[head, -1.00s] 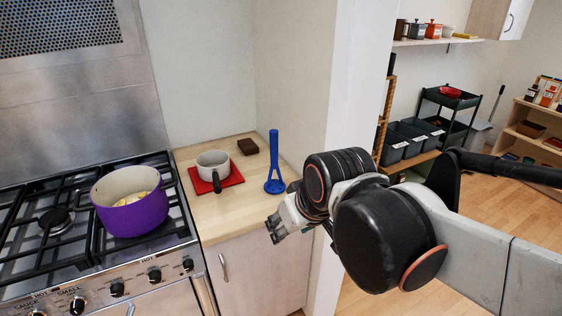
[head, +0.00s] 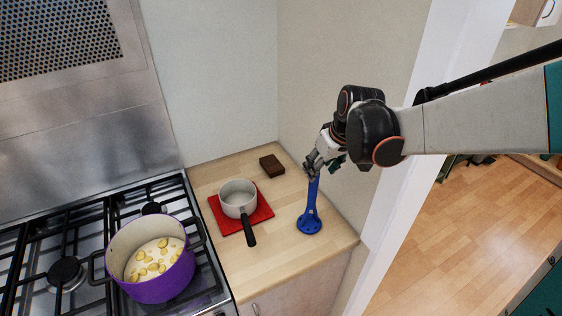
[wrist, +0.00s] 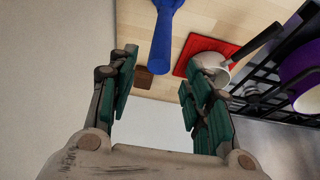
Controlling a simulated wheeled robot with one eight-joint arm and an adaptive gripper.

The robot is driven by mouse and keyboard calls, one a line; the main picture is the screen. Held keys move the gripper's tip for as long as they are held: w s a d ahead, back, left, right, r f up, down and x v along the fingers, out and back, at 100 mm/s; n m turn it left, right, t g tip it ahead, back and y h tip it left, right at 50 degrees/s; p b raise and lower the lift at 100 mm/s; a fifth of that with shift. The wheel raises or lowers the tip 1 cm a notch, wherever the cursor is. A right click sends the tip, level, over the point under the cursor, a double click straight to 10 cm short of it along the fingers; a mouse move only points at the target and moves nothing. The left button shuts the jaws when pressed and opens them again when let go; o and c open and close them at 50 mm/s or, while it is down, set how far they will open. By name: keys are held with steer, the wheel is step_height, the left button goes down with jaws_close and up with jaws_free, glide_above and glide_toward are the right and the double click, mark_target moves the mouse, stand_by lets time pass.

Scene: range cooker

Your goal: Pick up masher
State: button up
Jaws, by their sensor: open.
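The blue masher (head: 310,219) stands upright on the wooden counter, its round head down and its handle up. My gripper (head: 311,168) is at the top of the handle in the head view, and its fingers hide the handle's upper end. In the wrist view the masher (wrist: 161,42) comes down from the top edge, between the two finger lines and a little beyond the tips. My gripper (wrist: 156,70) is open there, with a wide empty gap between its green pads. I cannot tell whether a finger touches the handle.
A grey saucepan (head: 238,194) sits on a red mat (head: 262,209) left of the masher, its dark handle pointing to the front. A brown block (head: 272,164) lies behind. A purple pot (head: 165,287) stands on the cooker. A wall is close on the right.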

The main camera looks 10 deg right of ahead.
mark_target(310, 186)
steer(key=shift+b+x, duration=1.2)
steer(key=shift+x, duration=4.85)
steer(key=shift+s, duration=0.2)
jaws_close()
